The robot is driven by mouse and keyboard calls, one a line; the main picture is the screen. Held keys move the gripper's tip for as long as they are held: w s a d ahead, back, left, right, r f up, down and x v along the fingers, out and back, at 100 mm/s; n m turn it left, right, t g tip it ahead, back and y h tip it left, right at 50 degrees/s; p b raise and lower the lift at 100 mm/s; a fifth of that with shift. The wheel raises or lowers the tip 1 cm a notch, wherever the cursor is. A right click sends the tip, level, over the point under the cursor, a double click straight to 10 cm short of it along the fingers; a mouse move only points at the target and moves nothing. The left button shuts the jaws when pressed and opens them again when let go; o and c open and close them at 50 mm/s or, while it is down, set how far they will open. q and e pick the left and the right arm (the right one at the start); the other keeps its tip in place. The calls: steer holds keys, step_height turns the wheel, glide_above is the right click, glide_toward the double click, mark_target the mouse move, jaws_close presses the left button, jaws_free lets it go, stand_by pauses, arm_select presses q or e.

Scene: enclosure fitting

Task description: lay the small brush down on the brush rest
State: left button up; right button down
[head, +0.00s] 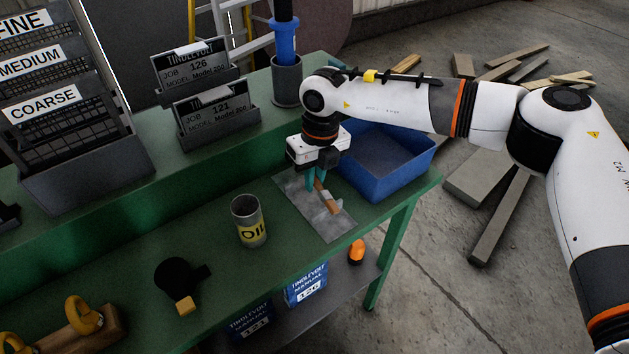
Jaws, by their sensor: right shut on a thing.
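My right gripper (316,181) reaches down over the green bench with its teal fingers shut on the small brush. The brush (331,205) shows as a short brown, wood-coloured piece tilted down to the right, with a pale part beside it. Its upper end is hidden by the fingers. Below it lies a flat grey mottled sheet (299,203) on the bench. A brush rest cannot be made out clearly; the pale part by the brush may belong to it. Whether the brush touches anything below is too small to tell. My left gripper is not in view.
A blue bin (405,178) stands close behind and right of the gripper. An oil can (248,222) stands left of the sheet. A grey cup with a blue-handled tool (284,45) and job card holders (215,113) stand behind.

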step_height(320, 180, down, 2)
steer(key=shift+f, duration=0.2)
steer(key=shift+f, duration=0.3)
steer(key=c, duration=1.4)
jaws_free()
steer(key=shift+r, duration=0.15)
